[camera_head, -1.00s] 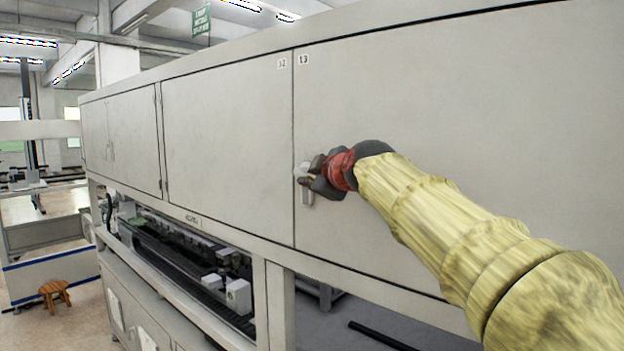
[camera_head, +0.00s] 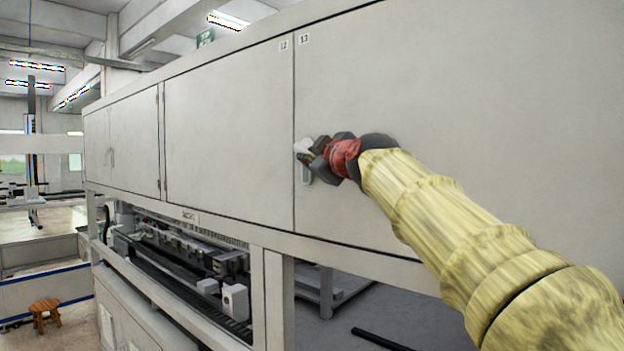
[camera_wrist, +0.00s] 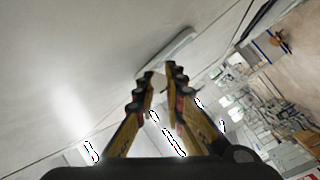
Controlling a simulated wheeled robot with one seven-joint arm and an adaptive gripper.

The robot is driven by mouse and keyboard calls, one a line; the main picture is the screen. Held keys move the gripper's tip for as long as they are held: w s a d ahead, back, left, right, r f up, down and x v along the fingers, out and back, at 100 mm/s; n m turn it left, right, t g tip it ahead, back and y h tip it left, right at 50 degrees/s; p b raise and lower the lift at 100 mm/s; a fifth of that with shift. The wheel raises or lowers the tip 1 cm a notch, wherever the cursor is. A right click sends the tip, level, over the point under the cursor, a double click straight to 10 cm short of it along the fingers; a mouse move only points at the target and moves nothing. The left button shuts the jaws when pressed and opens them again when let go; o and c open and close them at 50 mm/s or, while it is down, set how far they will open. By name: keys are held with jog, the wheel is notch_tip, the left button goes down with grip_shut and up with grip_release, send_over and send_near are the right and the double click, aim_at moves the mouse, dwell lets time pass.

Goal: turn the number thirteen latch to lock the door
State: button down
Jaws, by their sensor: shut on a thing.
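The door numbered thirteen (camera_head: 430,100) is a flat pale grey panel, flush with the panel numbered twelve (camera_head: 230,130) on its left. The number thirteen latch (camera_head: 306,176) is a light grey handle near the door's left edge, below its number label. In the wrist view the latch (camera_wrist: 178,46) shows as a pale bar past the fingertips. My gripper (camera_head: 310,152) is at the latch's upper part, shut on it. In the wrist view my gripper (camera_wrist: 158,80) has its two fingers close about the latch's near end. The fingers hide part of the latch in the head view.
Below the doors is an open bay with machinery (camera_head: 190,255). A grey post (camera_head: 273,300) stands under the seam between the doors. A wooden stool (camera_head: 45,312) is on the floor at far left. The door face around my gripper is bare.

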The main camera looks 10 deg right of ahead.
jog(key=t+b, duration=0.1)
jog(key=b, duration=0.2)
jog(key=f+m+t+b, duration=0.1)
jog(key=b, duration=0.3)
jog(key=m+t+b, duration=0.1)
jog(key=b, duration=0.3)
jog(key=shift+w+a+f+h, duration=0.25)
jog(key=shift+w+f+h, duration=0.05)
jog(key=shift+f, duration=0.1)
jog(key=shift+b, duration=0.65)
jog(key=shift+w+r+m+t+b, duration=0.15)
jog(key=shift+m+t+b, duration=0.3)
jog(key=shift+b, duration=0.35)
jog(key=c, duration=2)
grip_release()
jog(key=shift+o, duration=0.8)
